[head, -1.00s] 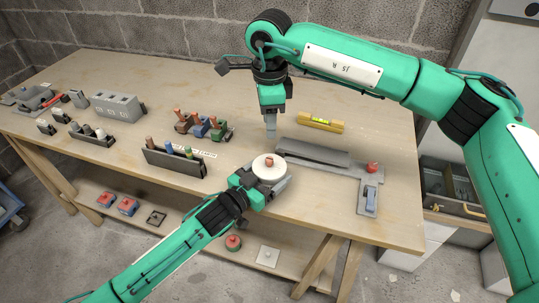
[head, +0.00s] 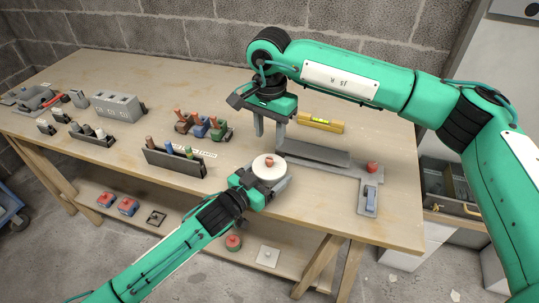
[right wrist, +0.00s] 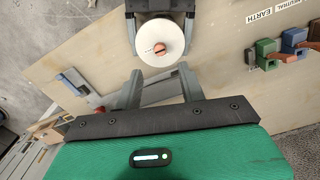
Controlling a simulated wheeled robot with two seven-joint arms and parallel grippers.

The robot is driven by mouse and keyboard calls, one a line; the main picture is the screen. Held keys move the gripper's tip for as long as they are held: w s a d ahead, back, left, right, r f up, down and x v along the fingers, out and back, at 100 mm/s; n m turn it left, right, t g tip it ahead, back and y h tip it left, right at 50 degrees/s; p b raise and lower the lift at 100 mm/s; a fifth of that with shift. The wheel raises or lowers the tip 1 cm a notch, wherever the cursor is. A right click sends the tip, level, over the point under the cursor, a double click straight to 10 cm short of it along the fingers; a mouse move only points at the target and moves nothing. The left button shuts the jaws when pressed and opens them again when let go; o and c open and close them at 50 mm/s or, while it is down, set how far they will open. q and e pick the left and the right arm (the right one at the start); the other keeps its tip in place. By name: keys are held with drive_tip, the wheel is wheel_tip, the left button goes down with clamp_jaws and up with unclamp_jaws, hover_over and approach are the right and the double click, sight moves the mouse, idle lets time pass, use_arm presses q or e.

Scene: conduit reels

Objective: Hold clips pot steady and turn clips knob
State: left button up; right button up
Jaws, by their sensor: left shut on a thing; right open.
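The clips pot (head: 264,176) is round with a pale lid and stands near the front edge of the bench. The clips knob (head: 269,161) is small and orange-red, in the middle of the lid; it shows in the right wrist view too (right wrist: 160,48). My left gripper (head: 268,183) is shut on the pot, its fingers on either side. My right gripper (head: 269,138) is open and empty, fingers pointing down, above and behind the pot. In the right wrist view its fingers (right wrist: 160,82) are apart and clear of the knob.
A grey L-shaped metal piece (head: 318,154) lies right of the pot, with a red knob (head: 373,167) near it. A yellow level (head: 321,123) lies behind. A dark rack (head: 174,162) and several coloured clamps (head: 202,126) stand left.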

sight(270, 159)
wheel_tip(270, 159, down, 8)
drive_tip(key=shift+f, duration=0.2)
clamp_jaws()
